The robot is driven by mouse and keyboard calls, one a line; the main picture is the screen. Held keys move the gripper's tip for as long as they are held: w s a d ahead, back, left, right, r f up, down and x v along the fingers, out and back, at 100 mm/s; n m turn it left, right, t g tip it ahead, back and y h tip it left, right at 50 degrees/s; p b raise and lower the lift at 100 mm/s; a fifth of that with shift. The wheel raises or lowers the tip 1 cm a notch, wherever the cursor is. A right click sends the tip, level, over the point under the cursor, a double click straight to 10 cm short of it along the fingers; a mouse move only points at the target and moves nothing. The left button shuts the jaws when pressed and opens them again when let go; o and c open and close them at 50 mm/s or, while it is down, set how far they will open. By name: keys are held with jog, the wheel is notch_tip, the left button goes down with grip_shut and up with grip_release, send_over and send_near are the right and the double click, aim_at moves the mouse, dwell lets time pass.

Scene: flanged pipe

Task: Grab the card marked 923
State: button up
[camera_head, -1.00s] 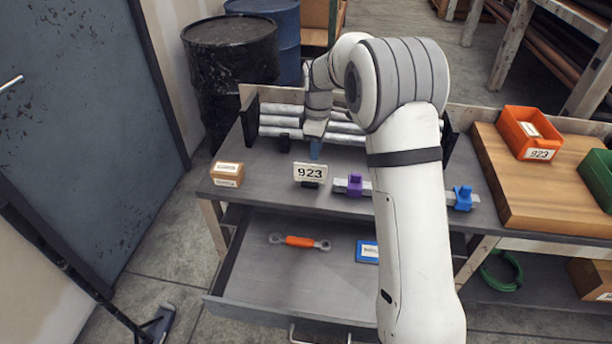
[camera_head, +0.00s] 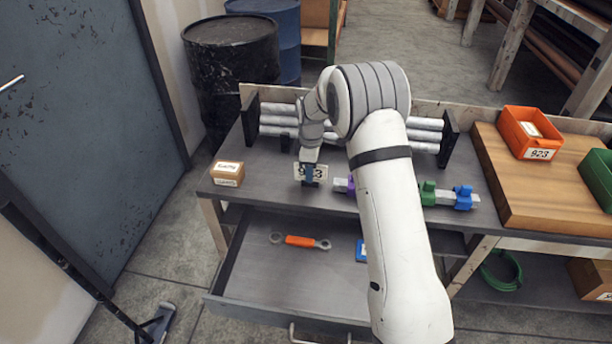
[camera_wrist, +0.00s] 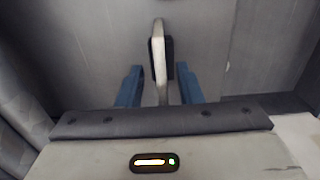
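The white card marked 923 (camera_head: 322,172) stands on the bench top near its front edge, in a small dark holder. My gripper (camera_head: 308,172) is at the card in the head view and hides part of its number. In the wrist view the card shows edge-on (camera_wrist: 158,55), with a dark block beside it. The two blue fingers of my gripper (camera_wrist: 160,88) are apart, one on each side of the card's line, with gaps visible. The gripper is open.
A cardboard box (camera_head: 228,173) stands left of the card. Purple, green (camera_head: 428,193) and blue clamps sit to the right. Pipes (camera_head: 425,135) lie in a rack behind. An open drawer (camera_head: 290,285) below holds an orange-handled wrench (camera_head: 300,241). An orange bin (camera_head: 530,134) also bears a 923 label.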

jog(key=shift+f, duration=0.25)
dwell(0.4)
jog(key=shift+c, duration=0.5)
grip_shut()
